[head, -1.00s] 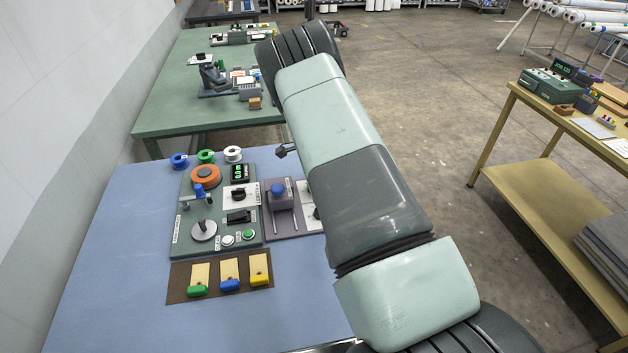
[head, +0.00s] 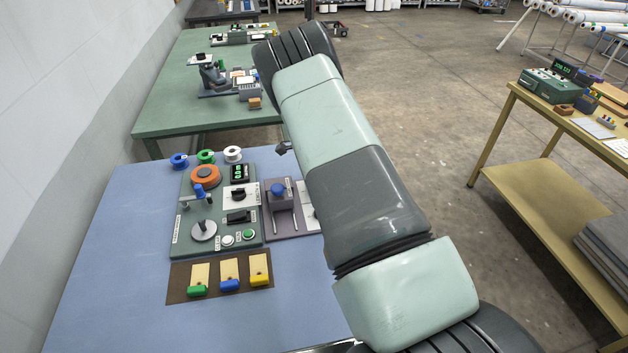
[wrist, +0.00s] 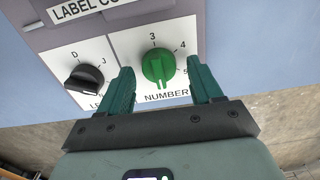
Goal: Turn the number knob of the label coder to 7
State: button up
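In the wrist view the label coder (wrist: 135,14) is a grey-purple unit with white dial panels. Its green number knob (wrist: 158,67) sits above the word NUMBER. The digits 3, 4 and 5 show around it from the top to the right. The knob's grip ridge runs nearly up and down; I cannot tell which digit it marks. My gripper (wrist: 163,82) is open, with one green finger on each side of the knob and gaps showing. In the head view my arm hides the gripper and knob; the grey-purple plate (head: 284,229) partly behind it seems to be the coder.
A black letter knob (wrist: 84,78) sits left of the number knob. In the head view a green control panel (head: 188,238) stands left of the grey-purple plate. A brown mat (head: 180,291) with three coloured-ended tags lies in front. The blue table (head: 110,285) is bare on its left.

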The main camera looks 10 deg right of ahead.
notch_tip(320, 180, up, 11)
dwell(0.8)
